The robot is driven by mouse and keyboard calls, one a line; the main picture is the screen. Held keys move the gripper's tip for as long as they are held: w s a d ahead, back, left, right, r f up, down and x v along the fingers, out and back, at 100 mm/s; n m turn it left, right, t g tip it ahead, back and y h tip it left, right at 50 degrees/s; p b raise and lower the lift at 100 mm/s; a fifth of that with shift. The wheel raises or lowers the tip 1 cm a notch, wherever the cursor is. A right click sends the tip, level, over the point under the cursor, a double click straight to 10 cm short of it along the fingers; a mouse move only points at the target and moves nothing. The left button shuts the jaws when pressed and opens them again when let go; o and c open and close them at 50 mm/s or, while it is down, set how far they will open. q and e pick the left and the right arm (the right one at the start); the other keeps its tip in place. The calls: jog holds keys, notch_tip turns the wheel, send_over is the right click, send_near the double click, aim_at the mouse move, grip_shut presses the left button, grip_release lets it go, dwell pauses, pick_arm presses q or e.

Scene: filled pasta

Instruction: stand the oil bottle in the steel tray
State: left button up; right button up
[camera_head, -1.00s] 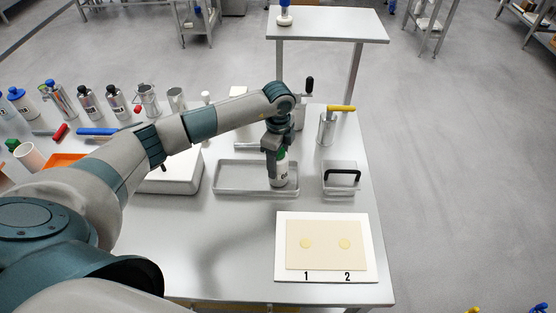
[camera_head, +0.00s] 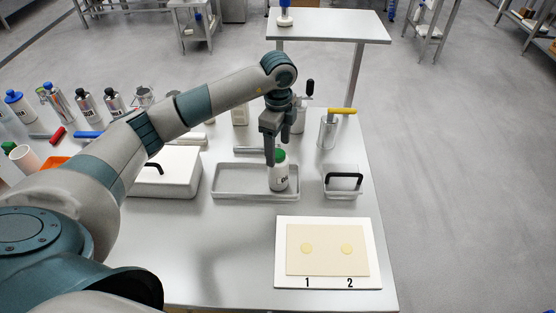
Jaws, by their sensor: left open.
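My right gripper is not in view.
A clear container with a black handle (camera_head: 343,177) stands right of the tray, and a white lidded box (camera_head: 172,174) left of it. A board with two dough rounds (camera_head: 325,281) lies in front. Several bottles line the table's back left.

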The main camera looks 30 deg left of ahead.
pick_arm(q)
jog(key=shift+r+b, duration=0.55)
jog(key=shift+r, duration=1.7)
